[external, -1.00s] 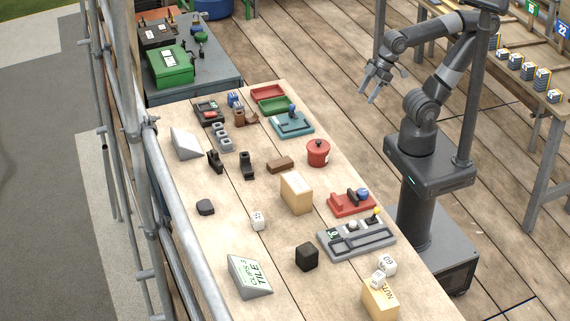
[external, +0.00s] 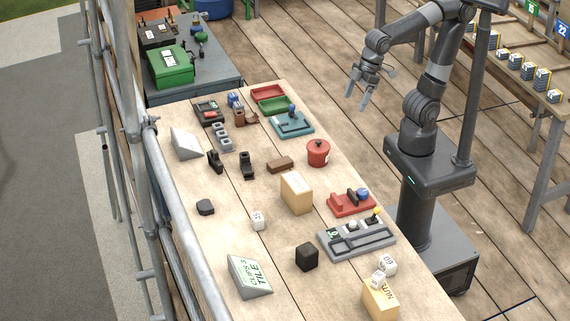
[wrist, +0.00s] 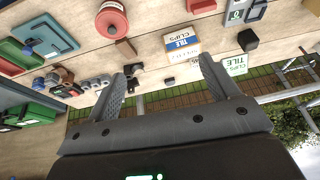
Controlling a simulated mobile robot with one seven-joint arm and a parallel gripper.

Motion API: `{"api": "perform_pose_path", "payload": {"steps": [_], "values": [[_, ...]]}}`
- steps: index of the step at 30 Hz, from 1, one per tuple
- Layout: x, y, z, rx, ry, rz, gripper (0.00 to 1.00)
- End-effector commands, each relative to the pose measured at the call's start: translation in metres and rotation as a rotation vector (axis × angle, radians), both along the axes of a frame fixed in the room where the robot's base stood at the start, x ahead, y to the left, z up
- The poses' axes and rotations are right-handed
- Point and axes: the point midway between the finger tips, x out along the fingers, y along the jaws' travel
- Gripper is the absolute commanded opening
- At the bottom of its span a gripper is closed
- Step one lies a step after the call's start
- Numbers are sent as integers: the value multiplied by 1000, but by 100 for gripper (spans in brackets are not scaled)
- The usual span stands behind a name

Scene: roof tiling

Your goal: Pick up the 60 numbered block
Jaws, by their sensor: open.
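The white block marked 60 (external: 387,264) sits on the wooden table near its front right corner in the external view. A second white block (external: 379,280) is right beside it, close to the tan nuts box (external: 380,300). A third small white block (external: 258,220) lies near the middle of the table. My gripper (external: 357,101) is open and empty, above the floor side of the table and well away from the 60 block. Its two fingers (wrist: 163,76) show apart in the wrist view. I cannot make out the 60 block there.
A grey tray (external: 346,248) lies just behind the 60 block. A red holder (external: 350,205), a tan box (external: 296,195), a red pot (external: 318,153) and a black block (external: 307,257) stand nearby. Scaffold pipes (external: 150,150) run along the left side.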

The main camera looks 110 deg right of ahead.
Motion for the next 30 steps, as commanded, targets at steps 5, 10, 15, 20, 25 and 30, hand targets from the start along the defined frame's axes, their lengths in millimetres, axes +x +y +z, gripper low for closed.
{"api": "perform_pose_path", "payload": {"steps": [5, 10, 15, 20, 25, 30], "values": [[46, 52, 2, 16, 67, 23, 80], [81, 109, -5, 23, 126, 36, 80], [108, 173, -21, 20, 184, 48, 80], [124, 239, -45, 10, 237, 56, 80], [129, 312, -80, -9, 289, 63, 80], [121, 385, -122, -35, 335, 66, 80]]}}
